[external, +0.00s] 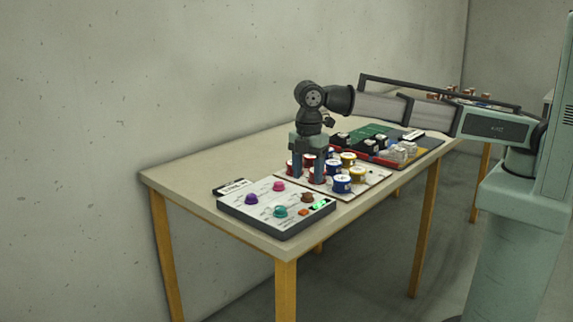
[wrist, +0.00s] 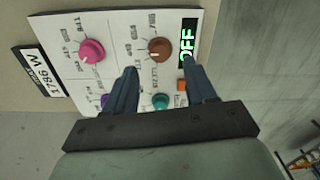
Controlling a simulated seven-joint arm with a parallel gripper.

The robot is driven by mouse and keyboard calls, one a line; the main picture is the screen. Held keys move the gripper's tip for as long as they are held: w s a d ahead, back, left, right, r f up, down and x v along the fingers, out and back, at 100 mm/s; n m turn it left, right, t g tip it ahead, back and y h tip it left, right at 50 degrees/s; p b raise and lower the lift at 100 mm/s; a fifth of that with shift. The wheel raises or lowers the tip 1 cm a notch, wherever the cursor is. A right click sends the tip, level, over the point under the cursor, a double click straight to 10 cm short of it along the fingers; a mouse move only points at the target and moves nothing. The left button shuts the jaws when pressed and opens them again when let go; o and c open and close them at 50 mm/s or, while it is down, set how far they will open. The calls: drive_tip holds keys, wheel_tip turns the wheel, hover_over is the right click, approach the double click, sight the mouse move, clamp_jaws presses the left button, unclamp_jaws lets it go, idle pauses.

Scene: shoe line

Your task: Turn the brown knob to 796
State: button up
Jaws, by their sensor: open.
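The brown knob (wrist: 160,50) sits on the white control panel (wrist: 122,22) in the wrist view, just beyond my fingertips and roughly between their lines. A white mark shows on its face. In the external view the brown knob (external: 307,197) is on the panel's right side, near the green display. My gripper (wrist: 160,68) is open and empty, pointing down. In the external view my gripper (external: 308,178) appears over or in front of the spools, behind the panel. The numbers around the knob are too small to read surely.
A pink knob (wrist: 91,51), purple knob (external: 251,199) and teal knob (wrist: 160,102) share the panel. A lit display (wrist: 188,40) reads OFF. An orange button (wrist: 182,85) sits below it. A "1786 W" plate (wrist: 40,75) lies beside the panel. Several spools (external: 341,184) stand behind.

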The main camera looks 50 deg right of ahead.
sight(308, 194)
drive_tip(key=shift+f, duration=2.35)
clamp_jaws()
